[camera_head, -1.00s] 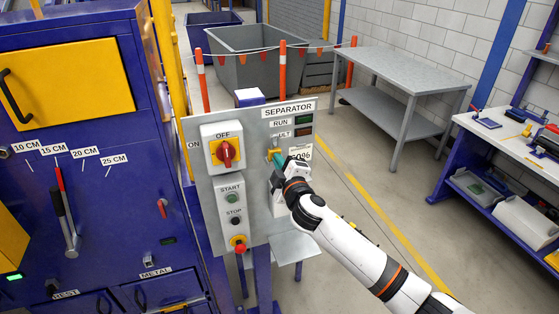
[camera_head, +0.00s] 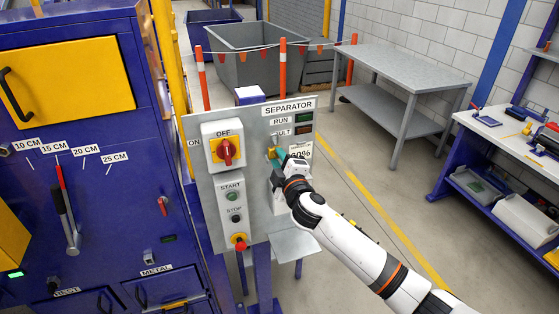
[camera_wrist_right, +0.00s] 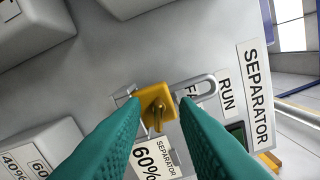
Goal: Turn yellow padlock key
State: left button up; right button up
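The yellow padlock (camera_wrist_right: 152,96) hangs at the grey panel of the separator box, with its metal shackle (camera_wrist_right: 205,84) to the right in the right wrist view. A small brassy key (camera_wrist_right: 157,121) sticks out of its face toward the camera. My right gripper (camera_wrist_right: 158,112) has its two teal fingers apart, one on each side of the padlock and key. I see gaps between the fingers and the key. In the head view the right gripper (camera_head: 279,154) is at the panel and mostly hides the padlock. My left gripper is not in view.
The panel (camera_head: 257,190) carries a red rotary switch (camera_head: 226,151) on yellow, start and stop buttons and a red knob (camera_head: 240,246), left of the gripper. A blue machine (camera_head: 110,200) stands left.

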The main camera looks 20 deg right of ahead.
jog(key=shift+s+f, duration=0.1)
jog(key=shift+s, duration=0.3)
jog(key=s+b, duration=0.2)
jog(key=s, duration=0.9)
jog(key=shift+d+b, duration=0.2)
jog(key=shift+b, duration=0.15)
